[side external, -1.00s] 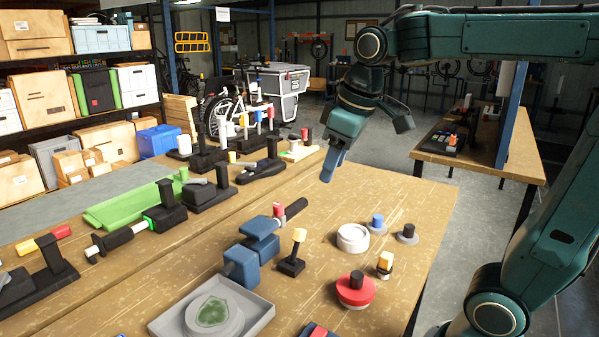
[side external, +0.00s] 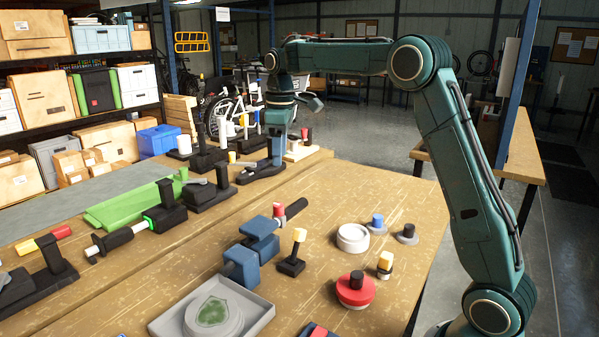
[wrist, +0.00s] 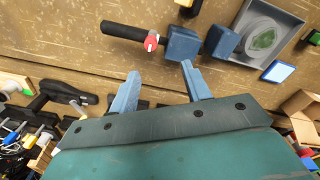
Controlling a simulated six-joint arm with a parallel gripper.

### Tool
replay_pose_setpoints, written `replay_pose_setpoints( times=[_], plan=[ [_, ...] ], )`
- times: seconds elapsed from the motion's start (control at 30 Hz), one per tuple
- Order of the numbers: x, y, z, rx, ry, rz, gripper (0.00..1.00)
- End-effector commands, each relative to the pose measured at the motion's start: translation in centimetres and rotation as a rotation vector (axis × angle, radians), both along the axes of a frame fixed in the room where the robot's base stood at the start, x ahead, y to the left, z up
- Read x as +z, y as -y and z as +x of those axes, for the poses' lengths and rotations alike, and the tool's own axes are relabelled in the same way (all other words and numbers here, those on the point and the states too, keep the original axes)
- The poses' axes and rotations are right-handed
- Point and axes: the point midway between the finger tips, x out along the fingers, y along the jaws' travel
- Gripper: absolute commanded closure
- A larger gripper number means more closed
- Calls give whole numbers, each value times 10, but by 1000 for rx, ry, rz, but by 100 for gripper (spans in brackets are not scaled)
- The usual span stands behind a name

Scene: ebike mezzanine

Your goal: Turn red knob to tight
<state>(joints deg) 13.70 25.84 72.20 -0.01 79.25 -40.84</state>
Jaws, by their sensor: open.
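A red knob with a pale mark (wrist: 151,41) sits between a black handle (wrist: 122,31) and a blue vise-like block (wrist: 182,46) in the wrist view. In the side view the red knob (side external: 279,211) shows beside the blue block (side external: 259,232), on the wooden bench. A separate round red base with a black top (side external: 355,291) stands at the bench's front right. My gripper (wrist: 160,72) is open and empty, its two blue fingers apart. In the side view my gripper (side external: 277,150) is above the far part of the bench, well behind the red knob and not touching it.
Black fixtures (side external: 210,150) stand near my gripper. A yellow-topped black piece (side external: 292,262) stands close in front of the vise. A grey tray (side external: 257,318) lies at the front, and a white ring (side external: 352,237) at the right.

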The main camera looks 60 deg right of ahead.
Motion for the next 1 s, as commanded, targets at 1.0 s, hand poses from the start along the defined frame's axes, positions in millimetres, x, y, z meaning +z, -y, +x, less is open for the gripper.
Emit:
replay_pose_setpoints(
  times=[1.0],
  plan=[
    [-60, 20, 25, 50, -50, 11, 52]
  ],
)
